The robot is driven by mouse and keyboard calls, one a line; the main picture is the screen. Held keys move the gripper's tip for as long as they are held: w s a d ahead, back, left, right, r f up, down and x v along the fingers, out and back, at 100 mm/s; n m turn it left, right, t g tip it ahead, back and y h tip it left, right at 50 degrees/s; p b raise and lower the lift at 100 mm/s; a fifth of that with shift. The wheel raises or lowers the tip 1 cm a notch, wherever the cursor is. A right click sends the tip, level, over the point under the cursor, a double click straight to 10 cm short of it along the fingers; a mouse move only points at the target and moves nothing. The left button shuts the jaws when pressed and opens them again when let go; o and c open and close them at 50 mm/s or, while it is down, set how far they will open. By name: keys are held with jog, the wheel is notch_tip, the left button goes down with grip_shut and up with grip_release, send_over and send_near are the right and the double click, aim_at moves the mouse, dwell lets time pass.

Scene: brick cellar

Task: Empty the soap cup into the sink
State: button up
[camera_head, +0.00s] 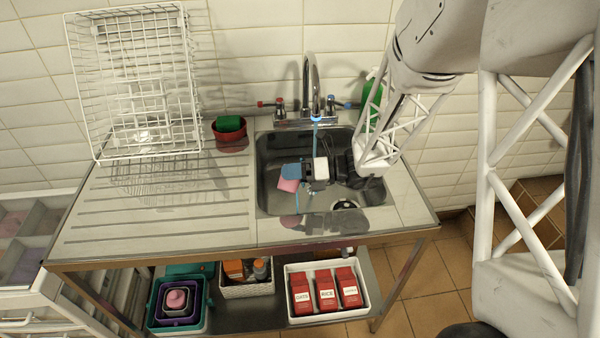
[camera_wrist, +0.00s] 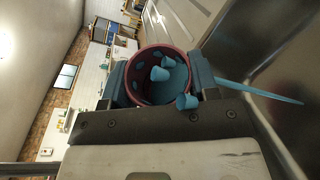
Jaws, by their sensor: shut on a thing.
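My gripper (camera_head: 290,174) is low over the left part of the steel sink (camera_head: 268,200), with blue fingers shut on a pink cup (camera_head: 287,185). In the wrist view the cup (camera_wrist: 155,95) sits between both fingers, its dark-pink mouth facing the camera. Several light-blue blobs show in its mouth. World-down is rightward there, so the cup lies tilted well over. A thin blue streak (camera_wrist: 260,92) runs from beside the finger towards the sink. In the head view, small light-blue marks show just below the cup. How much is left inside is unclear.
The tap (camera_head: 311,75) stands behind the sink, with a thin blue stream below its spout. A red bowl with a green sponge (camera_head: 228,124) and a white wire rack (camera_head: 135,85) stand left. A green bottle (camera_head: 372,100) is behind my arm. The ribbed drainboard (camera_head: 160,210) is mostly clear.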

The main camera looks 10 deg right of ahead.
jog(key=shift+w+d+r+m+g+y, duration=0.1)
jog(key=shift+r+m+g+y, duration=0.2)
jog(key=shift+m, duration=0.4)
jog(key=shift+w+r+m+y, duration=0.1)
jog(key=shift+m+y, duration=0.3)
jog(key=shift+m, duration=0.3)
dwell(1.1)
jog(key=shift+w+d+r+m+y, duration=0.15)
jog(key=shift+w+d+m+y, duration=0.2)
jog(key=shift+w+m, duration=0.45)
dwell(0.9)
jog(key=shift+d+r+m, duration=0.1)
jog(key=shift+m, duration=0.6)
jog(key=shift+s+n, duration=0.25)
jog(key=shift+n, duration=0.35)
jog(key=shift+s+a+f+n, duration=0.2)
jog(key=shift+s+a+n, duration=0.3)
jog(key=shift+n, duration=0.2)
jog(key=shift+s+f+n+h, duration=0.1)
jog(key=shift+f+n+h, duration=0.05)
jog(key=shift+n+h, duration=0.3)
jog(key=shift+f+n+h, duration=0.1)
jog(key=shift+n+h, duration=0.2)
jog(key=shift+n, duration=0.15)
